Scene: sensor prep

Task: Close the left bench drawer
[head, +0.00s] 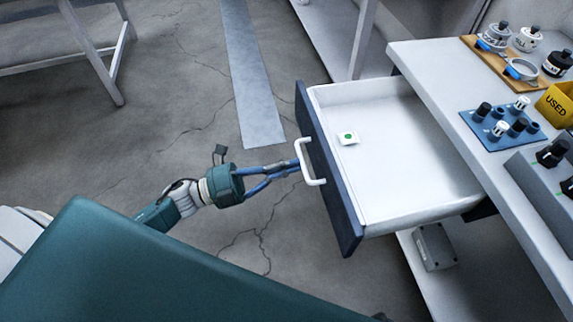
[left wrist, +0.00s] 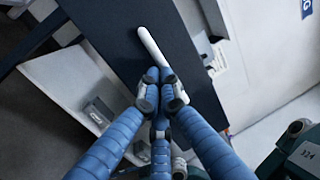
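The bench drawer (head: 400,185) is pulled out from the bench, with a white inside, a dark blue front (head: 328,175) and a white bar handle (head: 311,178). A small white tile with a green dot (head: 348,138) lies inside it, near the front. My left gripper (head: 297,165) is at the handle from the left, its blue fingers drawn together on the bar. In the left wrist view, the fingertips (left wrist: 160,80) meet at the white handle (left wrist: 152,47) and hide part of it. My right gripper is in neither view.
The bench top (head: 425,68) carries a wooden tray of jars (head: 490,58), a blue rack (head: 497,122), a yellow "USED" bin (head: 556,103) and a grey knob box (head: 545,180). A grey box (head: 434,246) sits on the shelf below. The floor left of the drawer is open.

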